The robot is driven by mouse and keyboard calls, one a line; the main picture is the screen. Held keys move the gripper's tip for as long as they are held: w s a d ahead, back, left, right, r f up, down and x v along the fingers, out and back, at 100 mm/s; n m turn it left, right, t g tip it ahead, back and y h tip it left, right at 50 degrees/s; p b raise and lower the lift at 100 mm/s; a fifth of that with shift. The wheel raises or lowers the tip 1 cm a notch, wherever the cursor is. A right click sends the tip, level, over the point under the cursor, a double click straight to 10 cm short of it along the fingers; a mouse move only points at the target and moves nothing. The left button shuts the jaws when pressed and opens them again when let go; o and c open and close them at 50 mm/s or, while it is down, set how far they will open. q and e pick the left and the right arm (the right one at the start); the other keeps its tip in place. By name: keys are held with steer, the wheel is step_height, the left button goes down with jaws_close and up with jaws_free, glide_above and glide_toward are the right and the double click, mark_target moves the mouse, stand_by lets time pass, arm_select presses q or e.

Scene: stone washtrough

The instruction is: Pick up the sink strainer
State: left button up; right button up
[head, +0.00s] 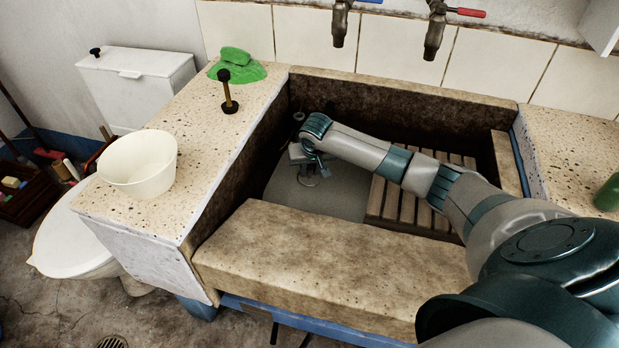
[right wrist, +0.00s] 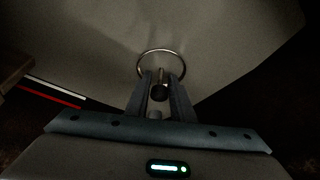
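The sink strainer shows in the right wrist view as a thin metal ring (right wrist: 161,52) with a small dark knob (right wrist: 159,92) on a short post. It is over the smooth grey bottom of the stone trough. My right gripper (right wrist: 161,76) reaches down into the trough, with one finger on each side of the knob and post. The gap between the fingers is about as narrow as the knob. I cannot tell whether they press on it. In the head view the ring (head: 312,182) is small and partly hidden by the gripper. My left gripper is not in view.
A slatted wooden rack (head: 400,205) lies in the trough to the right, under my right arm. The front stone wall (head: 330,262) is an edge below the arm.

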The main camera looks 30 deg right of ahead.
steer(key=shift+w+f, duration=0.1)
steer(key=shift+f, duration=0.1)
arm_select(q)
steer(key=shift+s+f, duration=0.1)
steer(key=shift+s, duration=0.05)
arm_select(e)
jaws_close()
steer(key=shift+r, duration=0.15)
